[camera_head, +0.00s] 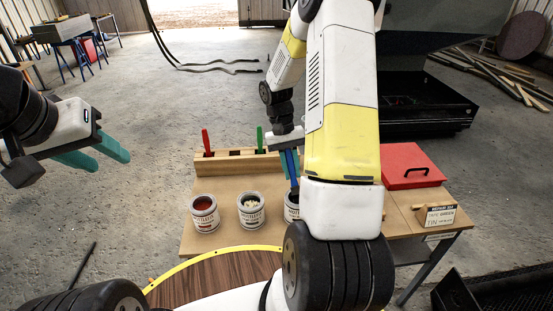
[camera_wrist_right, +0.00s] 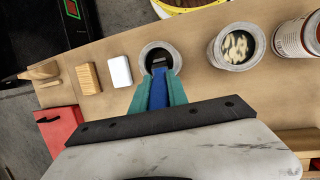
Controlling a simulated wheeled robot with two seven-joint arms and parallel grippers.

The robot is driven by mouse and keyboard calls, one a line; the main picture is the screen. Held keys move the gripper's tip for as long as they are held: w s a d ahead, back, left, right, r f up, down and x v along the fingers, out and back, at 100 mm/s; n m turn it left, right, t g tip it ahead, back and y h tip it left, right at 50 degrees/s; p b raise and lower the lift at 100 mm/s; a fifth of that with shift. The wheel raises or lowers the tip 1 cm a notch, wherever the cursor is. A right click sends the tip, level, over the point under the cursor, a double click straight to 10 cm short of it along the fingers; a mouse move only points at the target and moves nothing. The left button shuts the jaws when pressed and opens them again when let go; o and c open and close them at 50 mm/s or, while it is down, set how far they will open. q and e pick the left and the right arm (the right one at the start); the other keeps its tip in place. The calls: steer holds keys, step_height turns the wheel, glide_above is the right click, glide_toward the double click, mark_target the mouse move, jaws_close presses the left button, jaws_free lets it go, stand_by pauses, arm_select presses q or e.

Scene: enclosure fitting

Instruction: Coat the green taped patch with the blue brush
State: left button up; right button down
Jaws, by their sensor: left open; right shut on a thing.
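My right gripper (camera_head: 290,158) is shut on the blue brush (camera_head: 293,170), upright over the work table. It also shows in the right wrist view, where the blue brush (camera_wrist_right: 158,92) sits between the teal fingers. The brush's lower end is at the mouth of the dark-filled can (camera_wrist_right: 160,55); how deep it is inside I cannot tell. That can (camera_head: 291,205) is partly hidden by my right arm in the head view. A green-outlined patch (camera_wrist_right: 72,8) shows on a black surface at the wrist view's upper left. My left gripper (camera_head: 110,162) is open and empty, away from the table.
A rack (camera_head: 230,162) holds red and green brushes. A red box (camera_head: 411,165) and a lettered card (camera_head: 440,215) are at right. A white block (camera_wrist_right: 120,71) and tan block (camera_wrist_right: 88,78) lie beside the can.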

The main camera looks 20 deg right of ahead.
mark_target(292, 162)
steer(key=shift+r, duration=2.5)
